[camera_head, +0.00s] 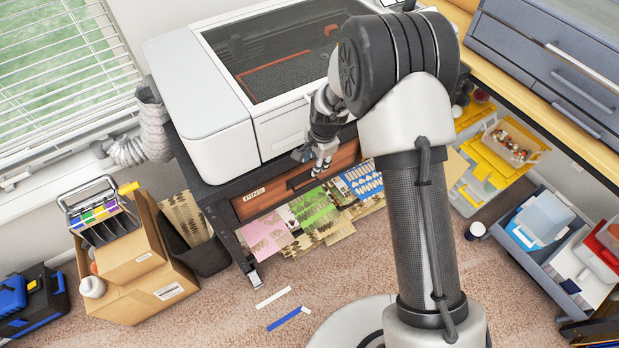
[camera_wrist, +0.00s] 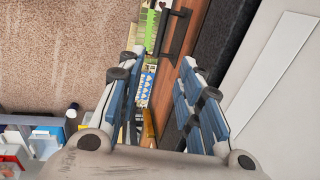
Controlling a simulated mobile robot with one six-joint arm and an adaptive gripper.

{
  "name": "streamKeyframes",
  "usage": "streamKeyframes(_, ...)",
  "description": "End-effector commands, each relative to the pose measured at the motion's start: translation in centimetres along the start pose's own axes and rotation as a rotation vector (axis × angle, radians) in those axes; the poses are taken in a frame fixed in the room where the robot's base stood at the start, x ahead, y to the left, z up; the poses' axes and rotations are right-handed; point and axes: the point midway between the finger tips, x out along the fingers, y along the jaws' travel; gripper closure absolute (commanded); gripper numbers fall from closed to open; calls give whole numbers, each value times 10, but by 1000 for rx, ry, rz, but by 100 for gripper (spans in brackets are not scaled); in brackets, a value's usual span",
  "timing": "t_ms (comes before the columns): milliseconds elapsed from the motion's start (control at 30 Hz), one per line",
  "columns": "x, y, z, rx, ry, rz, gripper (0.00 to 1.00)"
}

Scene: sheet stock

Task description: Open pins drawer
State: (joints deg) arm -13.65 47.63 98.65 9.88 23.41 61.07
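A wooden drawer front (camera_head: 262,202) with a small label plate sits in the dark stand under the white machine and looks shut. Its dark bar handle (camera_head: 301,180) runs along the front. The label is too small to read surely. My gripper (camera_head: 317,160) is in front of the drawer's right part, close to the handle's right end. In the wrist view my gripper (camera_wrist: 160,62) is open, with nothing between its blue-padded fingers. The handle (camera_wrist: 176,34) lies beyond the fingertips there, on the brown drawer front (camera_wrist: 163,92). My arm hides the drawer's far right.
The white machine (camera_head: 205,85) stands above the drawer. Patterned sheets (camera_head: 312,206) lie below it. Cardboard boxes (camera_head: 135,262) stand at left, and a bin with tubs (camera_head: 545,240) at right. The carpet (camera_head: 225,310) in front is mostly clear, except for two thin strips.

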Motion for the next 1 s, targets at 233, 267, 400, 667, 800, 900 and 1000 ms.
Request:
streamKeyframes(233,48,2,0,-2,-1,4,67)
streamKeyframes(267,55,2,0,-2,-1,3,67)
streamKeyframes(400,86,3,0,-3,-1,4,67)
streamKeyframes(667,138,2,0,-3,-1,2,67)
streamKeyframes(800,156,1,0,-3,-1,1,67)
streamKeyframes(900,164,1,0,-3,-1,2,67)
streamKeyframes(1000,166,1,0,-3,0,1,67)
